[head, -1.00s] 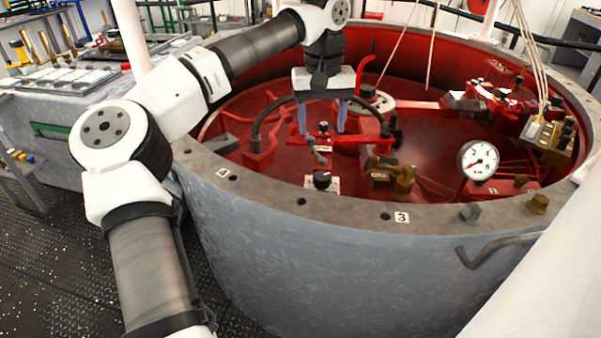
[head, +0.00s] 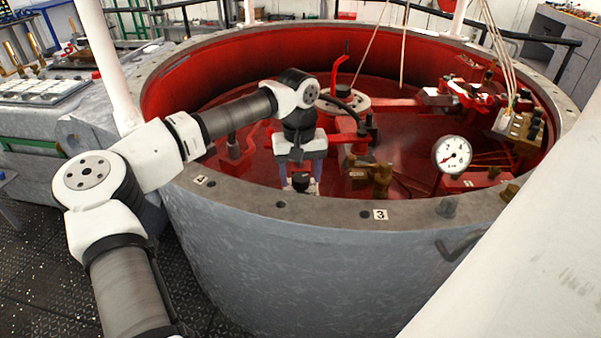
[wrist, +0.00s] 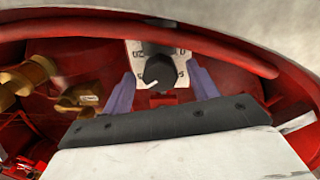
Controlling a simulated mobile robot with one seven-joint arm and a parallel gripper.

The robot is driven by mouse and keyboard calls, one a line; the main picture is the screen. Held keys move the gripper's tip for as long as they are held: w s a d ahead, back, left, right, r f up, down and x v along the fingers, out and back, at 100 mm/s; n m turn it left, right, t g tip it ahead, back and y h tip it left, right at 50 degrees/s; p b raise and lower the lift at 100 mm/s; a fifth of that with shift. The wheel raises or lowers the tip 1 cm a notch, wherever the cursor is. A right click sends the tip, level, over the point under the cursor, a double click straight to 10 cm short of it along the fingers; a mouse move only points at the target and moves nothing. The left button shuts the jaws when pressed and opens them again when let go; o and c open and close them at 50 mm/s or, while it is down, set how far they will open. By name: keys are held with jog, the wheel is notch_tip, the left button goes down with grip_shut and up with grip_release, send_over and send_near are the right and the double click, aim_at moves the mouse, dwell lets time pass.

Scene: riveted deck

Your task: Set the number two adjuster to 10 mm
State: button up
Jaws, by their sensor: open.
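A black knob (head: 300,179) on a small white plate sits low inside the red-lined tank, near its front wall. I take it for the adjuster; no number two is readable on it. In the wrist view the knob (wrist: 158,68) has a white pointer line toward its lower left, and the white plate (wrist: 133,48) carries dark marks too small to read surely. My gripper (head: 301,172) is pointing down over the knob. Its purple fingers are open, one on each side of the knob, also in the wrist view (wrist: 161,75), with gaps that look clear. Part of the plate is hidden.
The tank's grey rim (head: 335,212) with a "3" label (head: 380,214) lies in front of my gripper. Brass fittings (head: 376,178) stand close on the right, and a white dial gauge (head: 452,154) farther right. Red pipes and a black hose (head: 345,108) are behind.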

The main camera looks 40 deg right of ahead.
jog(key=shift+c, duration=0.5)
jog(key=c, duration=0.9)
jog(key=shift+n, duration=0.4)
jog(key=n, duration=1.1)
jog(key=shift+b, duration=0.3)
jog(key=shift+r, duration=0.1)
jog(key=o, duration=1)
